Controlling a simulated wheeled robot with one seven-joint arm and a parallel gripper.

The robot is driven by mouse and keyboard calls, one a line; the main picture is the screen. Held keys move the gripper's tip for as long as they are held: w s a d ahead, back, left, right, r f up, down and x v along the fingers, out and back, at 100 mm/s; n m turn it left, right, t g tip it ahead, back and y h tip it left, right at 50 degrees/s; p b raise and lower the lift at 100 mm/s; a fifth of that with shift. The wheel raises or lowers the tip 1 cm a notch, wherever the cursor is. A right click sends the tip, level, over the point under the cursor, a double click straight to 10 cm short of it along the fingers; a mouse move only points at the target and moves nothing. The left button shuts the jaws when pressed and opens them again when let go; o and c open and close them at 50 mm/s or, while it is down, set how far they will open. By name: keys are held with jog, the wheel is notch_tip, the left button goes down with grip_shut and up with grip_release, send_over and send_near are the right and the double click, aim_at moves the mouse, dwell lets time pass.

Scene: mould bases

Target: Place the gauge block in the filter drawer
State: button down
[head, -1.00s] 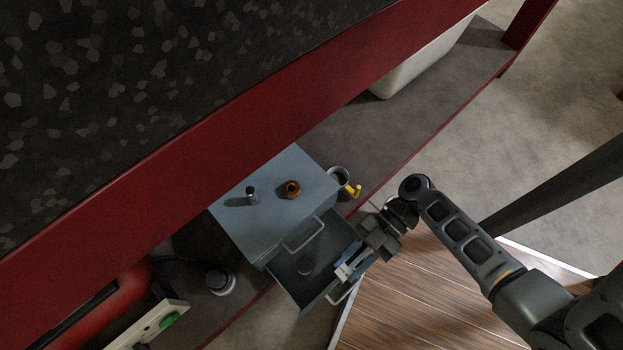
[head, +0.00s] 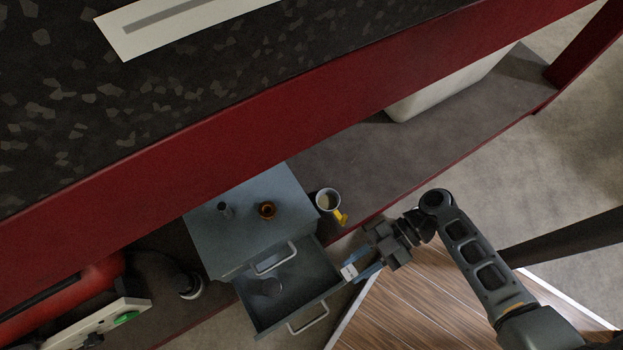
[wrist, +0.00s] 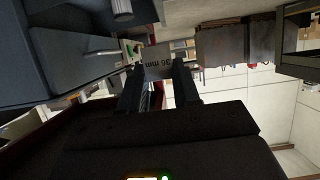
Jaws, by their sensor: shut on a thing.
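My gripper (head: 360,273) is shut on the gauge block (head: 349,271), a small pale block. A dark round thing (head: 268,287) lies inside, towards the drawer's left. The block is at the drawer's right edge in the head view, above or just outside the wall; its height is unclear. The upper drawer, with its own handle (head: 276,260), looks shut.
A metal cylinder (head: 225,210) and an orange-brown ring-shaped part (head: 267,210) stand on the cabinet top. A mug with a yellow handle (head: 328,200) stands to its right. A dark knob-like object (head: 190,286) is at left. The red-edged bench (head: 300,100) overhangs behind.

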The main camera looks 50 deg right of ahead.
jog(key=shift+w+a+f+b, duration=0.9)
jog(key=shift+w+f, duration=0.55)
jog(key=shift+f, duration=0.25)
jog(key=shift+w+a+f+b, duration=0.8)
jog(key=shift+w+a+f, duration=0.2)
jog(key=shift+w+f, duration=0.55)
jog(key=shift+w+a+f+b, duration=0.9)
jog(key=shift+w+f, duration=0.4)
jog(key=shift+f, duration=0.55)
jog(key=shift+f+b, duration=0.35)
jog(key=shift+f+b, duration=0.3)
jog(key=c, duration=1.2)
grip_release()
jog(key=o, duration=0.4)
jog(key=shift+s+f, duration=0.1)
